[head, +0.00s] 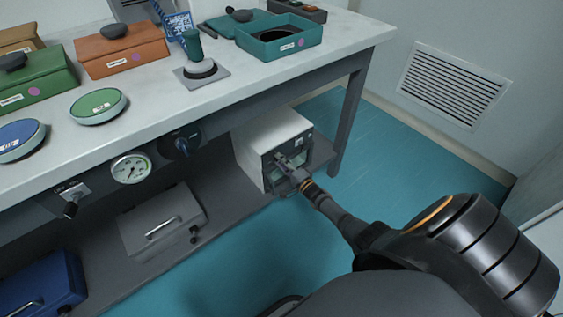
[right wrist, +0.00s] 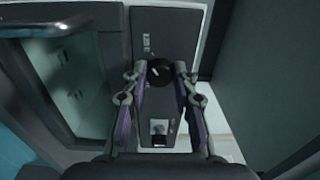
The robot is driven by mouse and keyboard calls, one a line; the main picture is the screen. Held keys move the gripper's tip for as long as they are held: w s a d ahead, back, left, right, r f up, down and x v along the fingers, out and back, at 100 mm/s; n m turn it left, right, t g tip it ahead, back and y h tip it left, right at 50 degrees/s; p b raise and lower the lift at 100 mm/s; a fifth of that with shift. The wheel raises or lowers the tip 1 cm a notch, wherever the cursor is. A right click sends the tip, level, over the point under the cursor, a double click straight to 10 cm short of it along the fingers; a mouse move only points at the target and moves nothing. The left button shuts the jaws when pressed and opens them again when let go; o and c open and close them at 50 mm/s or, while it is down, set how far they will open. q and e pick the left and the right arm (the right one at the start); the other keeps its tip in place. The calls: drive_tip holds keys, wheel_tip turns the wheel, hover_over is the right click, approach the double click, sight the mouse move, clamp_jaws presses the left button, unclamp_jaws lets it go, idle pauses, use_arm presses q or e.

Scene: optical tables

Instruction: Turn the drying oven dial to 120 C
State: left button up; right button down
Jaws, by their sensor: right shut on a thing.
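The drying oven (head: 256,140) is a white box with a dark front, standing on the lower shelf under the bench. My right gripper (head: 285,165) reaches its front panel from the right. In the right wrist view, the gripper (right wrist: 161,72) has its fingertips on both sides of the round black dial (right wrist: 159,72) and is shut on it. A pale mark shows on the dial, but the scale is too small to read. A switch (right wrist: 158,128) sits on the same panel. The glass door (right wrist: 80,85) is beside it. My left gripper is not in view.
The bench top (head: 235,95) overhangs the oven. A bench leg (head: 349,120) stands right of it. A gauge (head: 131,169) and a dark knob (head: 182,143) are on the bench front. A grey case (head: 160,222) lies on the shelf. The teal floor (head: 370,145) is open.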

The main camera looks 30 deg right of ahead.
drive_tip(key=shift+m, duration=0.6)
drive_tip(key=c, duration=1.1)
unclamp_jaws()
drive_tip(key=shift+o, duration=0.2)
drive_tip(key=s, duration=1.2)
drive_tip(key=shift+d, duration=0.45)
